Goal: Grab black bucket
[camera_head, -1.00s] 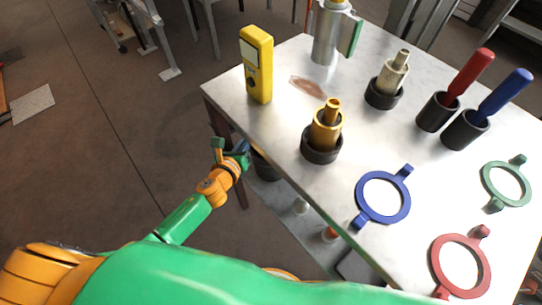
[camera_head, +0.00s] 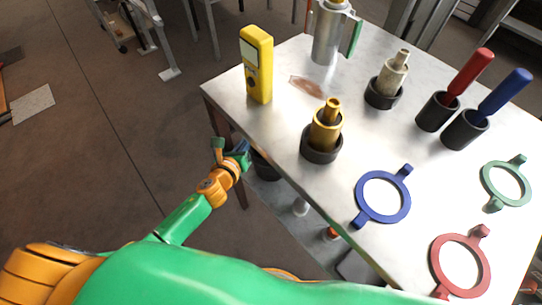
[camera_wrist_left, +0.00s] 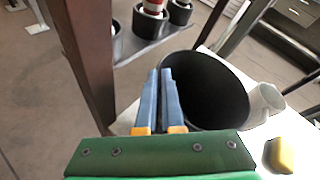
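The black bucket (camera_wrist_left: 215,90) is large in the left wrist view, its dark open mouth facing the camera. In the head view only a small part of the bucket (camera_head: 265,169) shows, below the table's near left edge. My left gripper (camera_wrist_left: 164,73) is at the bucket's left rim in the wrist view. Its two blue fingers are close together, with the bucket's wall seeming to pass between them. The gripper also shows in the head view (camera_head: 236,149), low beside the table. My right gripper is in neither view.
The table (camera_head: 265,125) carries a yellow meter (camera_head: 257,65), several black holders and coloured rings. A brown table leg (camera_wrist_left: 85,60) stands left of the gripper in the wrist view. A white cup-like object (camera_wrist_left: 265,100) sits close right of the bucket. Open floor lies left of the table.

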